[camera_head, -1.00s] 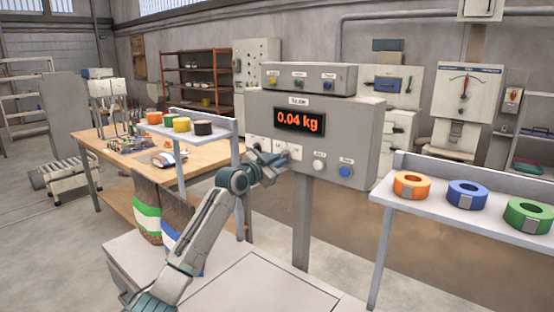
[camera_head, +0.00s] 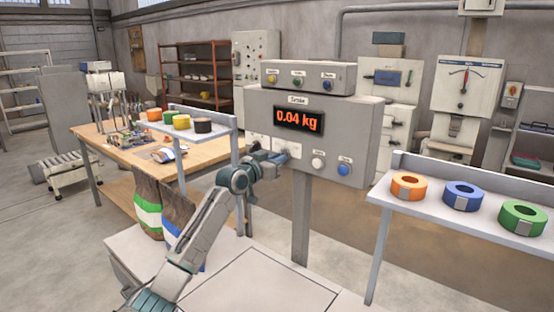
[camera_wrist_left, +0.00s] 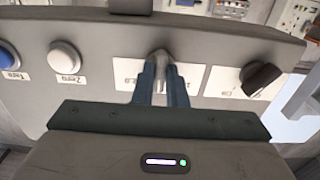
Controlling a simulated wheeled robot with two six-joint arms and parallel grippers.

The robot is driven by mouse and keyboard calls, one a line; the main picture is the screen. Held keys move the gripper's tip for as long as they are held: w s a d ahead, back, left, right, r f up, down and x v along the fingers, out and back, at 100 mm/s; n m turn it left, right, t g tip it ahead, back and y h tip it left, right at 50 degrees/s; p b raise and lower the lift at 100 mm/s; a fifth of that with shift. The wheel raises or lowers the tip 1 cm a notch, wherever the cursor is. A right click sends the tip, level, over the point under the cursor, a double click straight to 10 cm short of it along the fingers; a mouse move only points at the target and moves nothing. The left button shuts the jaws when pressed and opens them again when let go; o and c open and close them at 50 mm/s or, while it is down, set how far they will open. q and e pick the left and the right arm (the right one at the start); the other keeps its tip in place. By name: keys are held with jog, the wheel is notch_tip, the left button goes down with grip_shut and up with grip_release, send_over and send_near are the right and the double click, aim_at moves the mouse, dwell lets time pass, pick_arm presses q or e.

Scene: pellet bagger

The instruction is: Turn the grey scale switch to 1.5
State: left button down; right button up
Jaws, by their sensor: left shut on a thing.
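The grey scale switch (camera_wrist_left: 160,58) is a small knob on the front of the scale box, seen in the left wrist view in front of a white label plate. My left gripper (camera_wrist_left: 162,85) is shut on it, with one finger on each side. In the head view my left gripper (camera_head: 277,158) reaches the lower left of the scale box (camera_head: 365,125) and hides the switch. The digits on the plate are partly covered, and I cannot read the setting. The red display (camera_head: 299,121) reads 0.04 kg. My right gripper is not in view.
A black knob (camera_wrist_left: 262,78) sits beside the switch on another white plate. A white Zero button (camera_head: 319,160) and a blue Tare button (camera_head: 344,170) are on the other side. A shelf with tape rolls (camera_head: 408,186) stands at right. Bags (camera_head: 148,205) stand at left.

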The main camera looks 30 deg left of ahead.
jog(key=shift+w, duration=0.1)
pick_arm(q)
jog(key=c, duration=1.5)
grip_release()
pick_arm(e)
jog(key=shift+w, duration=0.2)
pick_arm(q)
jog(key=shift+o, duration=0.2)
jog(key=shift+s, duration=0.1)
